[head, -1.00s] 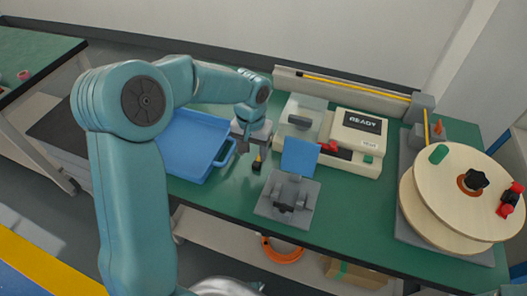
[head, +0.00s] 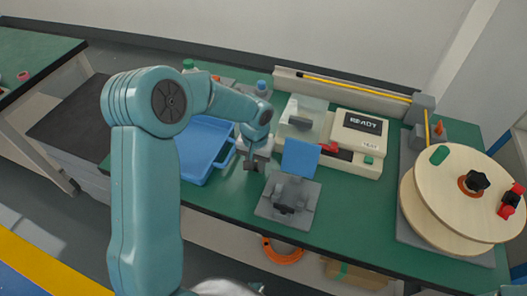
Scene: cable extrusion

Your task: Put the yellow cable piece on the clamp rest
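The clamp rest appears to be the grey fixture (head: 268,208) with a dark clamp and an upright blue plate (head: 300,157), near the front edge of the green bench. No loose yellow cable piece shows clearly at the fingers. A long yellow cable (head: 350,86) lies in the pale channel along the back. My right gripper is out of view.
A blue tray (head: 190,178) lies left of the gripper, partly behind my arm. A cream machine with a READY screen (head: 362,122) stands behind the fixture. A wooden reel (head: 455,190) stands at the right. The green bench between fixture and reel is clear.

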